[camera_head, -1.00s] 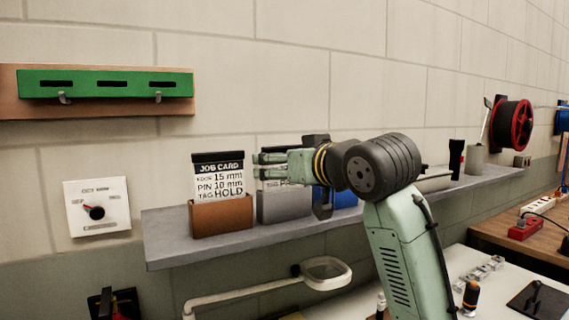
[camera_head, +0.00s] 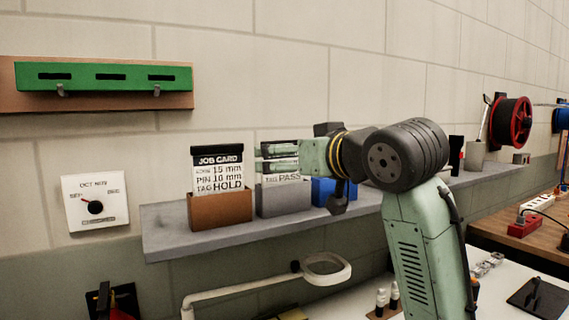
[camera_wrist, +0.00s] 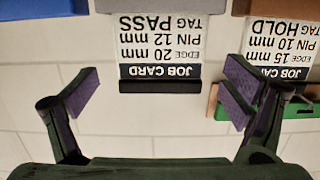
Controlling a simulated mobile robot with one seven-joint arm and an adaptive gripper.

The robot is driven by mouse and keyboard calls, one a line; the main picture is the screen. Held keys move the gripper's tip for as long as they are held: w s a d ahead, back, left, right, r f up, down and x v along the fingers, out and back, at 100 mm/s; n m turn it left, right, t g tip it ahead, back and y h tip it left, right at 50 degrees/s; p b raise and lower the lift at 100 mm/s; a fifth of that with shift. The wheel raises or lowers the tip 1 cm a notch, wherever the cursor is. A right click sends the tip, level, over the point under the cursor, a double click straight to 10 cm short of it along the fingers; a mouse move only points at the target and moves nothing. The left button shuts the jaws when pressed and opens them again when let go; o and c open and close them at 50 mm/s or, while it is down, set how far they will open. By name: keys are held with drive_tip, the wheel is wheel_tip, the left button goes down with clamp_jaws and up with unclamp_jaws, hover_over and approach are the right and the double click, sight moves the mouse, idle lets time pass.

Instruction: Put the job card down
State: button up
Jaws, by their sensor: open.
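The job card marked PASS (camera_head: 287,171) stands upright in the grey holder (camera_head: 285,201) on the wall shelf. In the wrist view this card (camera_wrist: 160,45) shows upside down, with its dark top edge toward me. My gripper (camera_head: 264,158) is open in front of the card, and its fingers cover part of it in the head view. In the wrist view the fingers (camera_wrist: 163,92) are spread wide to either side, with nothing held between them. A second job card marked HOLD (camera_head: 218,172) stands in the brown holder (camera_head: 221,210) to the left.
The grey shelf (camera_head: 172,237) also carries a blue holder (camera_head: 333,192) right of the grey one. A green rack with hooks (camera_head: 105,77) and a dial (camera_head: 95,207) are on the wall at left. A ring lamp (camera_head: 326,268) is below the shelf.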

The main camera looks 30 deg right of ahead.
drive_tip(key=s+r+b, duration=0.1)
drive_tip(key=s+b, duration=0.1)
drive_tip(key=s, duration=0.6)
drive_tip(key=shift+s+a+r, duration=0.15)
drive_tip(key=shift+s+a, duration=0.15)
drive_tip(key=shift+s, duration=0.05)
